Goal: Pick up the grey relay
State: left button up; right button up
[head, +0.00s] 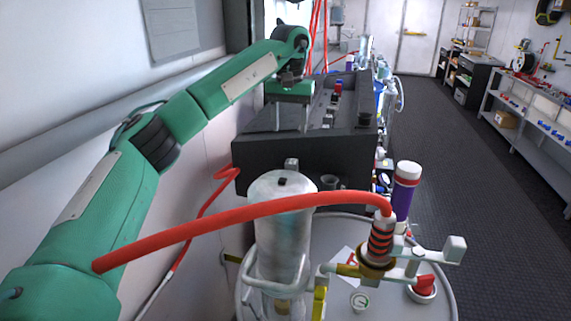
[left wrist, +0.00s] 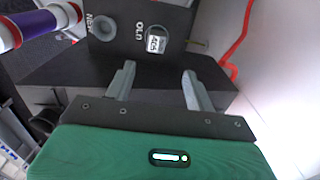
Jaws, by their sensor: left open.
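The grey relay (left wrist: 156,42) is a small pale block marked with digits, seated in a ring beside the word OLD on a dark panel in the left wrist view. In the head view the relay (head: 291,164) shows as a small grey block at the near end of the dark cabinet. My left gripper (head: 292,124) is over the cabinet, beyond the relay, fingers pointing down. In the left wrist view my left gripper (left wrist: 158,72) is open and empty, with the relay apart from and beyond its fingertips. My right gripper is not in view.
An empty round socket (head: 330,182) marked NEW is beside the relay. A clear cylinder (head: 280,225) and a purple-and-white bottle (head: 405,190) stand near it. A red hose (head: 240,210) arches across the front. The floor (head: 440,130) at right is clear.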

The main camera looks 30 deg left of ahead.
pick_arm(q)
jog(key=p, duration=0.1)
send_over(292, 161)
jog(key=f, duration=0.4)
jog(key=shift+a+f, duration=0.4)
notch_tip(292, 161, down, 2)
jog(key=shift+a+f+p, duration=0.1)
jog(key=shift+p, duration=0.3)
jog(key=shift+f, duration=0.1)
jog(key=f+p, duration=0.1)
jog(key=f, duration=0.1)
jog(key=d+f+p, duration=0.1)
jog(key=f+p, duration=0.1)
jog(key=shift+s, duration=0.1)
jog(key=shift+f, duration=0.4)
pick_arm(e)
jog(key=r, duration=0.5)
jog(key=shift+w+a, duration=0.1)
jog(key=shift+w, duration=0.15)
pick_arm(q)
jog(key=c, duration=1.1)
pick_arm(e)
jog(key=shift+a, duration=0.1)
